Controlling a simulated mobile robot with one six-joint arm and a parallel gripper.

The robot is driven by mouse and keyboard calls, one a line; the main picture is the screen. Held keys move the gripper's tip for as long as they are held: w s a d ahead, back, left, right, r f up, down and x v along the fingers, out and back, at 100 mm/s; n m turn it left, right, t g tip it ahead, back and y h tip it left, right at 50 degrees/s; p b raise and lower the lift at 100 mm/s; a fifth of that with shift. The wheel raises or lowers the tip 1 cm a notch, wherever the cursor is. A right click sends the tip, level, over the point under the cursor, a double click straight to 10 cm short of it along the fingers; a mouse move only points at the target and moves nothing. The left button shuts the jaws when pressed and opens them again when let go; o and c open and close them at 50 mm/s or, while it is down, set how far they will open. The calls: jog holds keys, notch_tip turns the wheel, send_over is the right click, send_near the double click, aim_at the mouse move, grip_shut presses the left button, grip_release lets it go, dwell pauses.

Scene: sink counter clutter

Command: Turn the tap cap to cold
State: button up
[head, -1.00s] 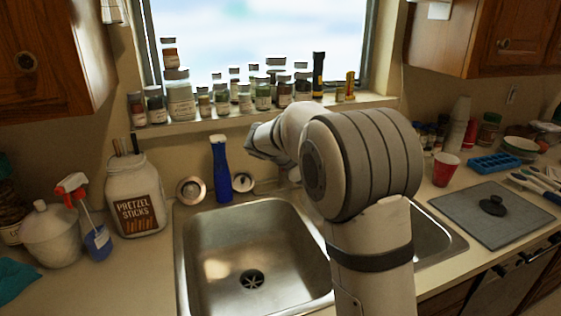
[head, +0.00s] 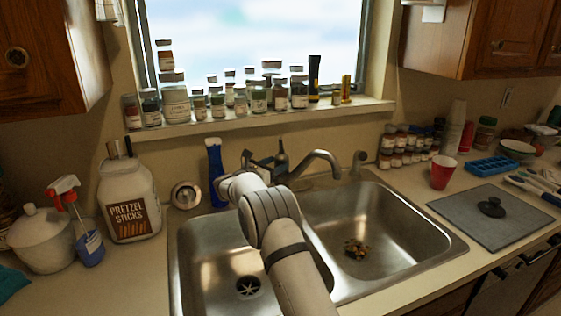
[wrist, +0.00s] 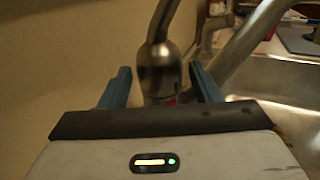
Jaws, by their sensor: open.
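The metal tap (head: 322,160) stands behind the divider of the double sink, its curved spout over the right basin. Its rounded cap with a lever (head: 282,159) shows at the tap's base, just right of my gripper (head: 256,162). In the wrist view the shiny cap (wrist: 159,70) fills the space ahead, between the two blue-grey fingers of my open gripper (wrist: 162,82). A small bit of red shows low on the cap's right side. I cannot tell whether the fingers touch the cap. The spout runs up to the right there.
A blue bottle (head: 215,170) stands left of my gripper, behind the left basin (head: 205,262). The right basin (head: 400,225) holds a small brownish clump (head: 355,248). Jars line the window sill (head: 240,122) above. A pretzel jar (head: 128,205) stands at the left.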

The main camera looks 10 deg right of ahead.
aim_at(277, 163)
jog(key=shift+p+x, duration=0.3)
jog(key=shift+x, duration=1.65)
